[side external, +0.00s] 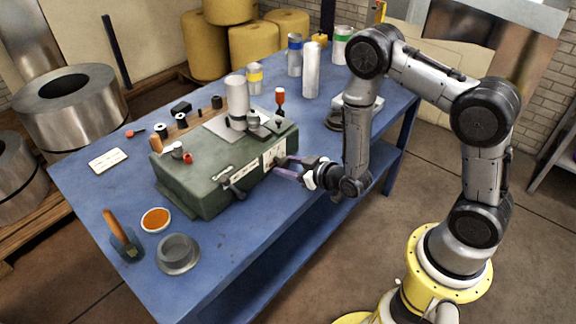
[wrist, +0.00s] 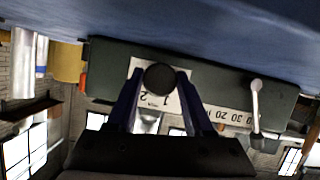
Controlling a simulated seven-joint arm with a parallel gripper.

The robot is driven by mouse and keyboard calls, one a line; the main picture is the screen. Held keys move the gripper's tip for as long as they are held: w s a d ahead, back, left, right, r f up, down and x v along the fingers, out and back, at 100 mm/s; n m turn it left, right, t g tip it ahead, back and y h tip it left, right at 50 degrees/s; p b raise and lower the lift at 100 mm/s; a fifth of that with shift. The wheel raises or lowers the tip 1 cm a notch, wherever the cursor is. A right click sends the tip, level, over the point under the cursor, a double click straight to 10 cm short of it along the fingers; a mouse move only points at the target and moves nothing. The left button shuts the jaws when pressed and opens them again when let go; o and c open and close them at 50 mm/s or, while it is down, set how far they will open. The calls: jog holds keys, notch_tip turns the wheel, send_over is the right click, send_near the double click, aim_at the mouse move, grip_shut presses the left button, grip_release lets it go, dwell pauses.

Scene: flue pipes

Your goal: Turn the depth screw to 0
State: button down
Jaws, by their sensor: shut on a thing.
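The depth screw shows as a dark round knob (wrist: 160,77) in the wrist view, in front of a white number plate (wrist: 143,98) on the green machine. Upside-down digits, seemingly 1 and 2, show on the plate; no clear pointer reading can be made out. My gripper (wrist: 160,82) has a finger on each side of the knob and is shut on it. In the side view my gripper (side external: 284,166) reaches the right-hand face of the green machine (side external: 215,187), at the white plate (side external: 275,153). The knob is mostly hidden there by the fingers.
A crank lever (side external: 233,187) and a second scale (wrist: 235,118) are on the same machine face. A grey dish (side external: 178,254), orange bowl (side external: 156,220) and brush pot (side external: 125,242) stand front left on the blue bench (side external: 245,250). The bench front right is clear.

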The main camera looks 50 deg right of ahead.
jog(key=shift+c, duration=1.5)
grip_release()
jog(key=v, duration=1.3)
jog(key=shift+s+r, duration=0.25)
jog(key=shift+s, duration=0.15)
